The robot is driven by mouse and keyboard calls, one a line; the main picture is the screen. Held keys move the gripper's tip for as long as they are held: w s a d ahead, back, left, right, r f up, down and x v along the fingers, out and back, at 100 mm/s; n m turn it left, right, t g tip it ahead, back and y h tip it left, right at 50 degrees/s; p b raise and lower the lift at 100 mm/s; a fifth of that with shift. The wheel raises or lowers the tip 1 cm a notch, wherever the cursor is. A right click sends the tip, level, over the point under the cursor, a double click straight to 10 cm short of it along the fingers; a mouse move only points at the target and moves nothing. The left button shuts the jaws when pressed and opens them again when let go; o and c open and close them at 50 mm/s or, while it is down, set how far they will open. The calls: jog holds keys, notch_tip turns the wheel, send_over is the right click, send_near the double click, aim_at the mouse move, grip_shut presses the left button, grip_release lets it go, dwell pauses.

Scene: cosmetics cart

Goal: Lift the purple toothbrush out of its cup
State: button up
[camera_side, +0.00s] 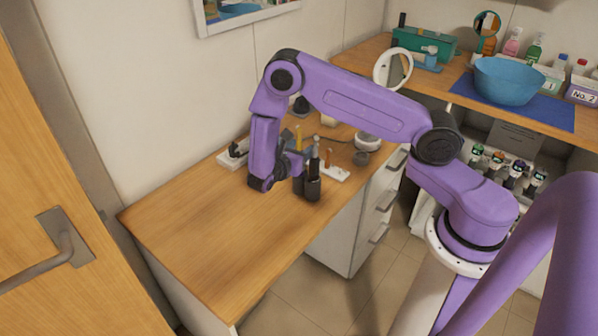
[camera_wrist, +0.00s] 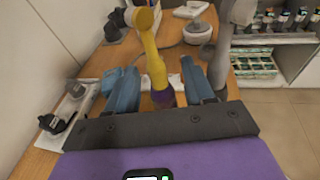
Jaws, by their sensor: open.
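My gripper (camera_side: 298,160) is low over the wooden counter, among upright items at its back. In the wrist view its two blue-grey fingers (camera_wrist: 158,88) are apart. Between them stands a tall yellow brush-like item (camera_wrist: 152,58), tilted slightly, with a purple part (camera_wrist: 163,98) at its lower end. I cannot tell whether that purple part is handle or cup. The fingers show gaps on both sides of it. In the side view a yellow stick (camera_side: 298,137) shows behind the gripper. A dark cup (camera_side: 313,188) with dark-handled tools stands just right of the gripper. No wholly purple toothbrush is distinguishable.
A grey upright item (camera_wrist: 226,45) stands close to the right finger. A white tray with a black object (camera_side: 238,150) lies to the left. A round mirror (camera_side: 392,68) and a blue bowl (camera_side: 507,82) are farther back. The counter's front (camera_side: 215,235) is clear.

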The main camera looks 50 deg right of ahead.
grip_shut()
dwell(1.4)
